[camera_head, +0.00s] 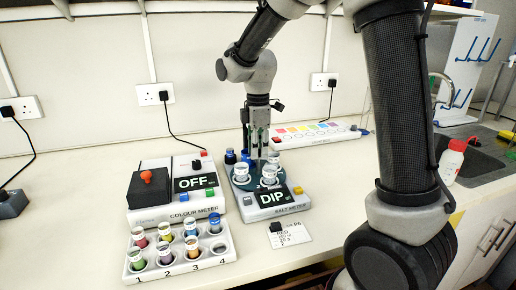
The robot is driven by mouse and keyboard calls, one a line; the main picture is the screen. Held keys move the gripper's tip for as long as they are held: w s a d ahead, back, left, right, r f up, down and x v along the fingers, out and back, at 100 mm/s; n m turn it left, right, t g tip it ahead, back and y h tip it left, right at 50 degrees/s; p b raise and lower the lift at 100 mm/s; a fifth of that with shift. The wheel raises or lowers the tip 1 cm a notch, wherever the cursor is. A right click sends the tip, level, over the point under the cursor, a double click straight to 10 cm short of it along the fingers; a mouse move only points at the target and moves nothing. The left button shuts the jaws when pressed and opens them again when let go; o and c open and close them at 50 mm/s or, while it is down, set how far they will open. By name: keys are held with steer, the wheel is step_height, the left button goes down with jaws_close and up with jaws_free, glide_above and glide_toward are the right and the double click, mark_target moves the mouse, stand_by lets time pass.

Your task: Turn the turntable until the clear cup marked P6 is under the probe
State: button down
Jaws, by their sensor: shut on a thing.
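The salt meter (276,210), with a dark "DIP" display, carries a dark blue round turntable (254,184). Clear cups with pale bands stand on its front, one at left (241,175) and one at right (269,174); another (273,158) stands behind. Their markings are too small to read, so I cannot tell which is P6. My gripper (259,146) points down over the turntable, shut on a part of it that its fingers hide. A dark upright post (245,130) stands close behind my gripper; the probe's tip cannot be made out.
A colour meter (176,212) showing "OFF" stands at left. A white rack (180,263) of several coloured cups is in front of it. A card (291,236) lies before the salt meter. A colour strip box (315,134) is behind. A red-capped bottle (452,162) stands near the sink.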

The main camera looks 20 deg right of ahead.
steer(key=shift+n, duration=7.3)
steer(key=c, duration=1.5)
jaws_free()
steer(key=shift+o, duration=0.2)
step_height(320, 180, up, 12)
